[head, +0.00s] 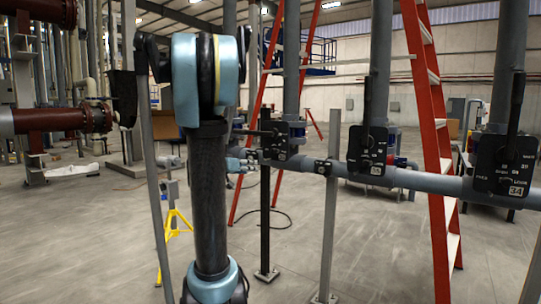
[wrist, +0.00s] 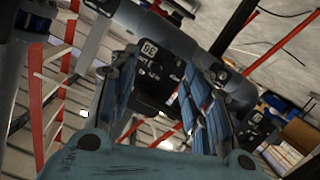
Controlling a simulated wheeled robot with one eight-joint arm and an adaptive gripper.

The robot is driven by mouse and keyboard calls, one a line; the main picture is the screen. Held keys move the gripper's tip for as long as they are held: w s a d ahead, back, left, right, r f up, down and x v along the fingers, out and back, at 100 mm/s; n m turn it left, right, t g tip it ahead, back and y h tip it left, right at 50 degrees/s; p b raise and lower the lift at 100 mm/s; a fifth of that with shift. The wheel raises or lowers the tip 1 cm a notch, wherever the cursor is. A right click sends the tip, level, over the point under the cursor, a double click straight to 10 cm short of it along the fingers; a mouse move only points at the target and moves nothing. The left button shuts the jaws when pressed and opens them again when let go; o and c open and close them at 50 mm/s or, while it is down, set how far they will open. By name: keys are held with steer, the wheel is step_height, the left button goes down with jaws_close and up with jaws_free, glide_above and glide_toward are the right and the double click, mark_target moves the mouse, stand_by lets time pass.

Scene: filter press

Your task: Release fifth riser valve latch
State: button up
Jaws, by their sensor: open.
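Black valve plates with lever handles sit on risers along a grey horizontal pipe. The valve nearest my gripper (head: 242,163) has a black plate (head: 279,140) and a lever lying sideways to the left. In the wrist view this plate (wrist: 152,78), with white lettering, shows between and beyond the two blue-padded fingers of my gripper (wrist: 165,85). The fingers stand apart with nothing clearly held. I cannot tell whether they touch the latch, which is not distinguishable. The middle valve (head: 367,152) and the right valve marked 34 (head: 505,165) have upright levers. No marking shows which is fifth.
The grey horizontal pipe (head: 425,181) runs across on support posts. A yellow stand (head: 174,225) is on the floor. Open floor lies in front.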

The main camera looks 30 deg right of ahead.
mark_target(272, 152)
steer(key=w+d+r, duration=0.1)
steer(key=w+d, duration=0.3)
steer(key=d, duration=0.2)
steer(key=w+d+r+h, duration=0.1)
steer(key=w+d, duration=0.3)
steer(key=d, duration=0.3)
steer(key=w+d+r+t+h, duration=0.1)
steer(key=w+d, duration=0.3)
steer(key=d, duration=0.3)
steer(key=shift+w+d+m, duration=0.2)
steer(key=shift+w+m, duration=0.1)
steer(key=shift+c, duration=0.3)
